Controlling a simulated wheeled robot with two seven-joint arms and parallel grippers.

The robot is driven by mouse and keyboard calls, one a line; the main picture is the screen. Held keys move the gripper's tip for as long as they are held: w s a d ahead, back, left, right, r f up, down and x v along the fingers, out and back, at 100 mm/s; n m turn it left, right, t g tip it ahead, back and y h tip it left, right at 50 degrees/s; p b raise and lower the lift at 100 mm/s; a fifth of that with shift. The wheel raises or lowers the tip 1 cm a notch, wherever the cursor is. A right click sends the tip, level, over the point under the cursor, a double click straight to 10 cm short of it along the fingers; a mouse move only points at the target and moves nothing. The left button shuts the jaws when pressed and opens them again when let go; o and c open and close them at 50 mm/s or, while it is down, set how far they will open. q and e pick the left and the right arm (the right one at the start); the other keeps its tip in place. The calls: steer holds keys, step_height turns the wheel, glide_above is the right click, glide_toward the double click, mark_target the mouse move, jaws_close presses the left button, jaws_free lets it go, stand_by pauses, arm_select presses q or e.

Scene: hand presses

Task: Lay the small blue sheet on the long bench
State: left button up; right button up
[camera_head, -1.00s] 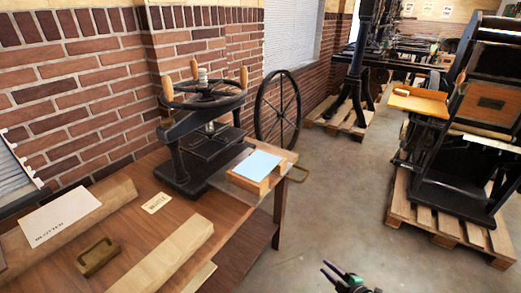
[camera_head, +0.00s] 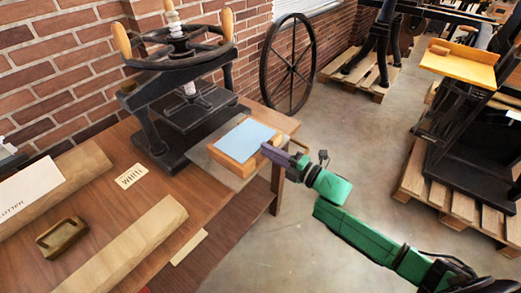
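The small blue sheet (camera_head: 246,139) lies flat on top of a light wooden block (camera_head: 228,161). The block rests on a grey plate (camera_head: 204,163) near the right end of the long brown bench (camera_head: 108,196). My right gripper (camera_head: 270,152) reaches in from the lower right, with its fingertips at the right edge of the sheet and block. The view does not make clear whether its fingers are open or closed, or whether they touch the sheet. My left gripper is not in view.
A black hand press (camera_head: 178,95) with a wheel stands behind the sheet. Wooden beams (camera_head: 130,247), a card (camera_head: 131,176), a white sheet (camera_head: 28,190) and a brown tool (camera_head: 62,238) lie on the bench. Bare bench shows between them.

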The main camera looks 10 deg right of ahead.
mark_target(246, 139)
steer(key=shift+b+x, duration=0.3)
steer(key=shift+x, duration=0.5)
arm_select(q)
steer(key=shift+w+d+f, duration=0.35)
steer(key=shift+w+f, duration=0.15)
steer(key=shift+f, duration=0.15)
arm_select(e)
steer(key=shift+w+a+r, duration=0.1)
steer(key=shift+w+a, duration=0.35)
